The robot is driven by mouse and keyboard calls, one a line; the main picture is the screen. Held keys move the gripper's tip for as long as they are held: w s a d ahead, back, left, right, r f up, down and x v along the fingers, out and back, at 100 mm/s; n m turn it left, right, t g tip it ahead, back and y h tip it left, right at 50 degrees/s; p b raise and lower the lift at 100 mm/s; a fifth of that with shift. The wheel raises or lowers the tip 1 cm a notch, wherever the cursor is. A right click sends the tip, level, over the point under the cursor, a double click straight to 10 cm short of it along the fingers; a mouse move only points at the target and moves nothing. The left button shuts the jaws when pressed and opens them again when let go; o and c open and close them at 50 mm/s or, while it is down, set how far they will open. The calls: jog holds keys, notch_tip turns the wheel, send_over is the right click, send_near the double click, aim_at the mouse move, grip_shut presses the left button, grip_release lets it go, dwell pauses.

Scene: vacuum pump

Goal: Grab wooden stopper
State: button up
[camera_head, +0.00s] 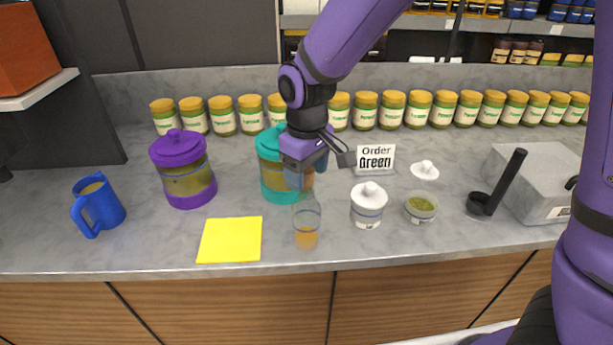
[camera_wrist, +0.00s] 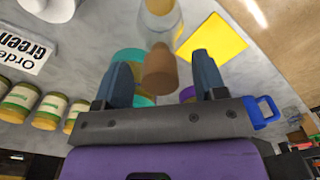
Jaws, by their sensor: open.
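The wooden stopper (camera_head: 308,181) is a brown cork-like plug at the top of a clear glass vessel (camera_head: 306,222) with amber liquid low inside. The stopper also shows in the wrist view (camera_wrist: 160,72), with the glass (camera_wrist: 160,24) beyond it. My gripper (camera_head: 305,174) is open, with its blue fingers around the stopper's level. In the wrist view my gripper (camera_wrist: 162,64) has one finger on each side of the stopper, with visible gaps. Part of the stopper is hidden by a finger in the head view.
A teal-lidded jar (camera_head: 270,160) stands close behind my gripper. A purple-lidded jar (camera_head: 184,170), blue pitcher (camera_head: 98,205) and yellow sheet (camera_head: 230,240) are to the left. A white lidded pot (camera_head: 368,206), green-filled bowl (camera_head: 421,208) and Order Green sign (camera_head: 376,158) are to the right.

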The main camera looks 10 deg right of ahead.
jog(key=shift+c, duration=0.5)
jog(key=c, duration=0.9)
jog(key=shift+r, duration=0.15)
